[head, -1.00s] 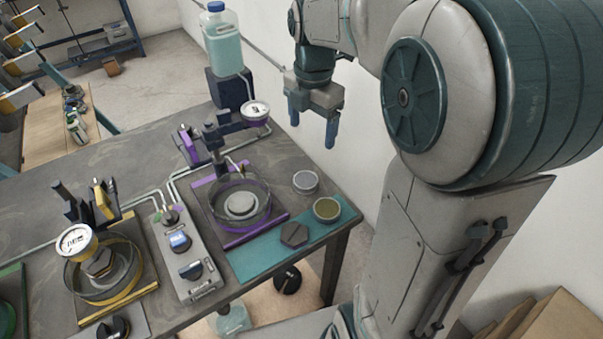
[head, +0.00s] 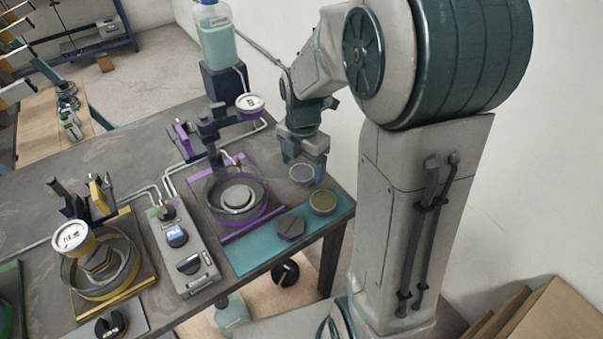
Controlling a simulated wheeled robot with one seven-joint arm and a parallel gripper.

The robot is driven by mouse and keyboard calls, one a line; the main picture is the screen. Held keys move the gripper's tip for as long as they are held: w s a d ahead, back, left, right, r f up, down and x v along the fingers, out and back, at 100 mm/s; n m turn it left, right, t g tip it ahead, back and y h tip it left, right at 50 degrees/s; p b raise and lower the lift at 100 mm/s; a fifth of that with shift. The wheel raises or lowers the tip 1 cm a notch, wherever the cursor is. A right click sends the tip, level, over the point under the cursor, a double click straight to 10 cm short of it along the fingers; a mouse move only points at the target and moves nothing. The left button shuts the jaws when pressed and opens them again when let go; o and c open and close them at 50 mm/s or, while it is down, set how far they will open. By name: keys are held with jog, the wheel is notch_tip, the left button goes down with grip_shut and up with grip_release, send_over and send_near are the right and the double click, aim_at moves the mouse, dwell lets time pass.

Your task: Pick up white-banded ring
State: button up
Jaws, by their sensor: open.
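The far one, with a pale whitish rim, looks like the white-banded ring (head: 302,182). The nearer one is an olive-yellow ring (head: 323,202). My gripper (head: 303,165) points down at the white-banded ring, open, with one finger toward each side of it. The fingers cover part of the ring's far side. I cannot tell how high the fingertips are above the mat or whether they touch the ring.
A purple-framed fixture with a round glass dish (head: 237,222) and a gauge (head: 250,102) stands just left. A bottle of pale green liquid (head: 216,40) stands behind. The wall is close on the right.

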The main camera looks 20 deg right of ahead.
jog(key=shift+f, duration=0.6)
jog(key=c, duration=1.2)
jog(key=shift+o, duration=0.2)
jog(key=shift+r, duration=0.1)
